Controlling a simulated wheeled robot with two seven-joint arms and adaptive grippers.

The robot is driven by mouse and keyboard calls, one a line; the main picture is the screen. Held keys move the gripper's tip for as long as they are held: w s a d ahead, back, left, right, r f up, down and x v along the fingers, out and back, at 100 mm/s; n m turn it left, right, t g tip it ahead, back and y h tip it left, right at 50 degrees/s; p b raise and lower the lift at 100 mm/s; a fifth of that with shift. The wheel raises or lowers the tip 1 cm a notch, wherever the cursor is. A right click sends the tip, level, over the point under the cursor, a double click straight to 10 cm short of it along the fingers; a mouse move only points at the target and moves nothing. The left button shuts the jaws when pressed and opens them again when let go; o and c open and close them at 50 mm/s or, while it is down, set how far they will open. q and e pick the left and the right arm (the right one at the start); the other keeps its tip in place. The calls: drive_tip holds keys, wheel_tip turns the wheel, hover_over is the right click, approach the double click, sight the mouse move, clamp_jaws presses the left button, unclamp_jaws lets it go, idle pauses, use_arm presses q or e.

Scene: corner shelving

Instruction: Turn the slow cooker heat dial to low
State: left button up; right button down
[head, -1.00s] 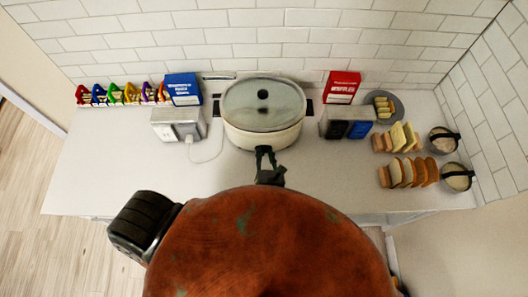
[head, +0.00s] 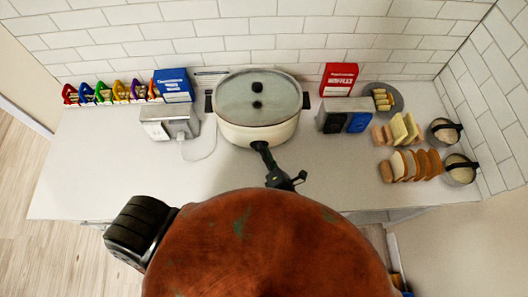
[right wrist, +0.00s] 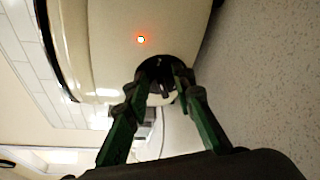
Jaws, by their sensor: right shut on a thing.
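The slow cooker (head: 257,125) is a cream oval pot with a glass lid (head: 275,97) on it, at the back middle of the counter. In the right wrist view its cream front (right wrist: 175,25) fills the top, with a lit orange-red light (right wrist: 141,39). The round black heat dial (right wrist: 160,66) sits near that light; its setting cannot be read. My right gripper (head: 261,147) is at the lower front of the cooker. In the right wrist view its green-and-black fingers (right wrist: 162,82) are closed on the dial. The dial is hidden in the head view. My left gripper is not in view.
Toasters stand on the left (head: 169,122) and right (head: 345,116) of the cooker. Bread slices (head: 407,166) and bowls (head: 461,170) are at right. The front counter is mostly clear.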

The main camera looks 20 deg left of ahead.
drive_tip(key=shift+f+m+b, duration=0.15)
drive_tip(key=shift+m+b, duration=0.35)
drive_tip(key=c, duration=1.6)
unclamp_jaws()
drive_tip(key=shift+s+d, duration=0.1)
drive_tip(key=shift+d, duration=0.15)
drive_tip(key=v, duration=1.1)
drive_tip(key=shift+s+d+f, duration=0.1)
drive_tip(key=shift+s+d, duration=0.1)
drive_tip(key=shift+d, duration=0.1)
